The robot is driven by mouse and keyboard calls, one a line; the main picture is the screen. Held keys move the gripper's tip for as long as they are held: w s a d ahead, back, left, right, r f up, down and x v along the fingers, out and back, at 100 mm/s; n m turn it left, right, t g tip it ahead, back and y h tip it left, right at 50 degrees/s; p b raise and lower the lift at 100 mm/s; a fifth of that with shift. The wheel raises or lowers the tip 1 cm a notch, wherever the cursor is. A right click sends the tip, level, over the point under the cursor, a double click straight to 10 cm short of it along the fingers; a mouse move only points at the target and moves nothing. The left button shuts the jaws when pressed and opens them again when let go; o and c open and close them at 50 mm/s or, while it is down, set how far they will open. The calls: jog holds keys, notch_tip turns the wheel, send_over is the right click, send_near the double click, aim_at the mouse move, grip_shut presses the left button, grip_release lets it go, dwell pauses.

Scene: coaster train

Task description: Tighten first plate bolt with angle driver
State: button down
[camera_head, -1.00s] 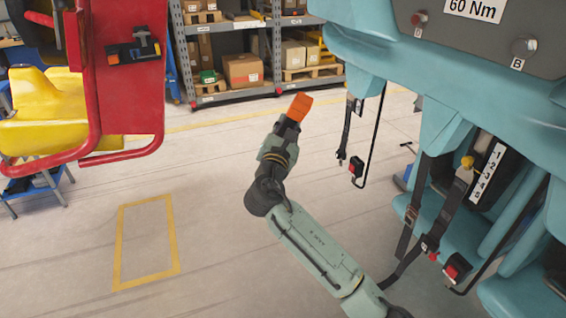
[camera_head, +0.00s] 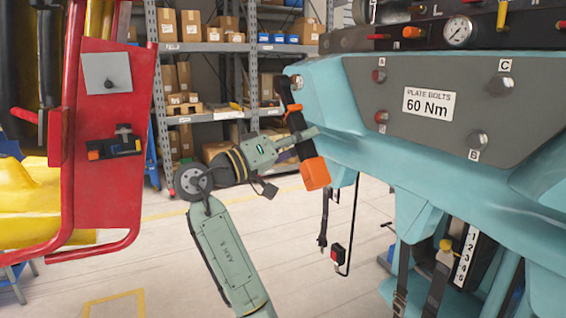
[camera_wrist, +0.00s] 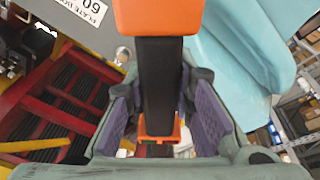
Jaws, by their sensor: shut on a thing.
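My gripper (camera_head: 300,138) is shut on the angle driver (camera_head: 304,152), a black bar tool with an orange block at its lower end and an orange collar near its upper end. It is held steeply tilted, left of the teal housing. In the wrist view the driver (camera_wrist: 160,85) stands between both fingers, and its working tip is hidden. The dark grey plate (camera_head: 440,150) carries a "PLATE BOLTS 60 Nm" label (camera_head: 430,103). Bolt C (camera_head: 500,85) and bolt B (camera_head: 477,141) show at its right. Two reddish heads (camera_head: 381,117) sit at its left. The driver is apart from these bolts.
The teal housing (camera_head: 340,100) lies close right of my gripper. A red and yellow car (camera_head: 105,185) stands at left, with a tool on its panel. A gauge (camera_head: 458,30) sits above the plate. Shelving (camera_head: 200,47) stands behind. Floor between is clear.

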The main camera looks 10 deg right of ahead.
jog(key=s+d+r+m, duration=0.1)
jog(key=s+d, duration=0.3)
jog(key=d, duration=0.7)
jog(key=shift+d+m+y, duration=0.3)
jog(key=shift+d+m, duration=0.05)
jog(key=shift+m, duration=0.45)
jog(key=shift+w+d+p, duration=0.25)
jog(key=shift+d+p, duration=0.1)
jog(key=shift+d, duration=0.65)
jog(key=shift+w+d+p, duration=0.2)
jog(key=shift+d+p, duration=0.1)
jog(key=shift+d, duration=0.65)
dwell(3.0)
